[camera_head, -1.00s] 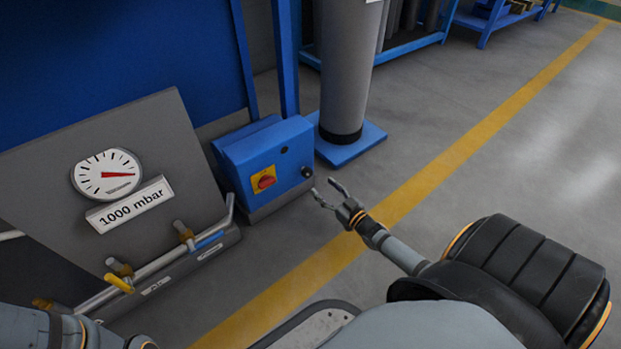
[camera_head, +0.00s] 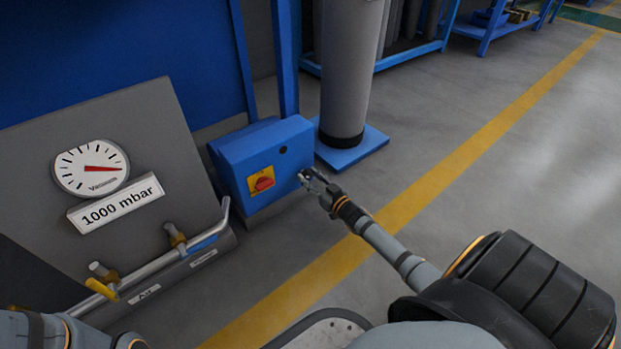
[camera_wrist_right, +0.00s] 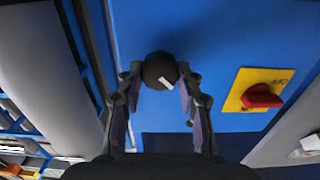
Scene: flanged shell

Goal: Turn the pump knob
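The pump knob (camera_wrist_right: 160,70) is a small round black knob with a white mark, on the front of the blue box (camera_head: 262,150). In the right wrist view the mark points down and to the right. My right gripper (camera_head: 303,176) is at the box front, and in its wrist view the two fingertips (camera_wrist_right: 160,78) sit on either side of the knob, closed in against its edges. In the head view the fingers hide most of the knob. Of my left arm only links show at the lower left; its gripper is out of view.
A red switch on a yellow plate (camera_head: 261,181) sits beside the knob. A gauge (camera_head: 91,168) and a "1000 mbar" sign (camera_head: 116,203) are on the grey panel. A grey column (camera_head: 348,80) stands behind the box. The floor to the right is clear.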

